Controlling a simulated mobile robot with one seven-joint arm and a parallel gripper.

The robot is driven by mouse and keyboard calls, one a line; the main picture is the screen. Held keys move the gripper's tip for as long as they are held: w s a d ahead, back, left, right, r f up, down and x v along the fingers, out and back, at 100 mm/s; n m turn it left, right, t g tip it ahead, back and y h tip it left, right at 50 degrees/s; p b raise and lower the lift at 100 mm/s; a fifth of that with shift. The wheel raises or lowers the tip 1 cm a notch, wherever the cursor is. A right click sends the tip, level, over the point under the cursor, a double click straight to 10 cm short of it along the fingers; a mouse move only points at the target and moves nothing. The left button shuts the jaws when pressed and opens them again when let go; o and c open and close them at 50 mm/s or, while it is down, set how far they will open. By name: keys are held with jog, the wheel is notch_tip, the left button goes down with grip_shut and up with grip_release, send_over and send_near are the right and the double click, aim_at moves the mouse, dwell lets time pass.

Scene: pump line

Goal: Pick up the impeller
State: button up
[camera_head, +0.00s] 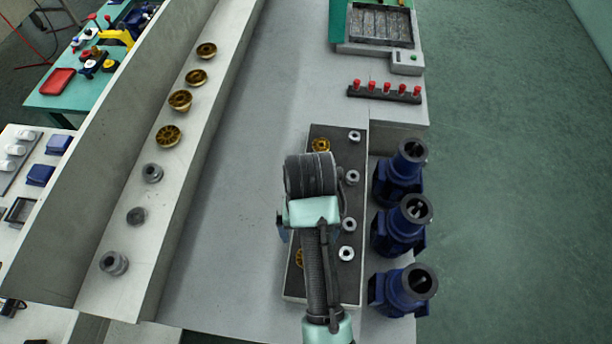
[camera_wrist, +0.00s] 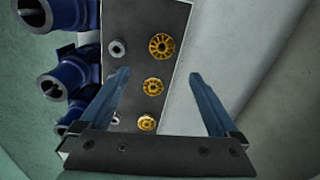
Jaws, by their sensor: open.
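Brass impellers lie on a dark mat in a light tray (camera_head: 290,296). In the wrist view they form a row: the largest impeller (camera_wrist: 161,46), a middle impeller (camera_wrist: 153,86) and a nearer impeller (camera_wrist: 146,122). In the head view one impeller (camera_head: 320,145) shows clear and another (camera_head: 299,258) is partly hidden by my arm. My gripper (camera_wrist: 158,75) is open and empty above the tray. Its two blue fingers stand on either side of the row in the wrist view. In the head view my wrist hides most of the gripper.
Grey rings (camera_head: 355,136) line the tray's right side. Blue pump housings (camera_head: 402,226) stand right of the tray. More brass wheels (camera_head: 180,100) and grey parts (camera_head: 114,263) sit on the left ledge. A rack of red-topped pins (camera_head: 384,94) is behind. The bench left of the tray is clear.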

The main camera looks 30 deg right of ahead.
jog(key=f, duration=0.6)
jog(key=shift+s+a+f, duration=0.1)
jog(key=shift+s+f, duration=0.1)
jog(key=shift+s+a+f+p, duration=0.15)
jog(key=shift+f+p, duration=0.25)
jog(key=shift+f, duration=0.95)
jog(key=shift+a+f+p, duration=0.1)
jog(key=shift+f+p, duration=0.25)
jog(key=shift+f, duration=0.95)
jog(key=shift+c, duration=0.2)
grip_shut()
